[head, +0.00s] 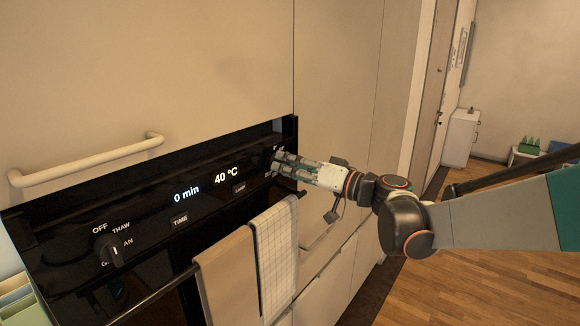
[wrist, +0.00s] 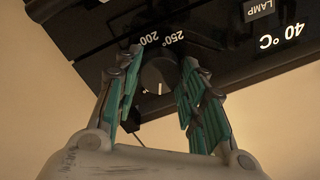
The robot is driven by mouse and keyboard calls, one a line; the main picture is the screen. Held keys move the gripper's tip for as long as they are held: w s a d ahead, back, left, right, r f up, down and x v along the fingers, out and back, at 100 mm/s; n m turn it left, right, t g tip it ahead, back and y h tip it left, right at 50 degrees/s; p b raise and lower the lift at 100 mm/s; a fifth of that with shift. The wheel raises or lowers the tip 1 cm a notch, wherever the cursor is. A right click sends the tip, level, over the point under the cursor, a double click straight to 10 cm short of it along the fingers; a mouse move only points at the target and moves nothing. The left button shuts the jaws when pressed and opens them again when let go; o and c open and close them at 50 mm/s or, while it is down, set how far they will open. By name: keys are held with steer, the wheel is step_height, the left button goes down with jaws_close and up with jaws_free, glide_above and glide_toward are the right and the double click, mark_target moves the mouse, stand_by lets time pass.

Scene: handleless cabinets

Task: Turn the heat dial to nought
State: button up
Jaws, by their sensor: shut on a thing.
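The heat dial (wrist: 158,72) is a dark round knob on the black oven panel, with the figures 200 and 250° beside it in the wrist view. A short pale mark shows on its lower part in that view. My gripper (wrist: 160,68) has its teal-padded fingers on either side of the dial, shut on it. In the head view my gripper (head: 277,160) is at the right end of the panel and hides most of the dial. The lit display (head: 226,175) reads 40 °C.
Another dial (head: 108,250), with OFF and THAW labels, is at the panel's left end. A brown towel (head: 228,275) and a checked towel (head: 275,250) hang on the oven's bar below my gripper. A pale handle (head: 85,165) juts out above. Wooden floor (head: 480,285) lies open at right.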

steer(key=n, duration=0.5)
steer(key=shift+f, duration=0.1)
stand_by(0.4)
steer(key=o, duration=1.1)
steer(key=v, duration=1.2)
steer(key=shift+r, duration=0.25)
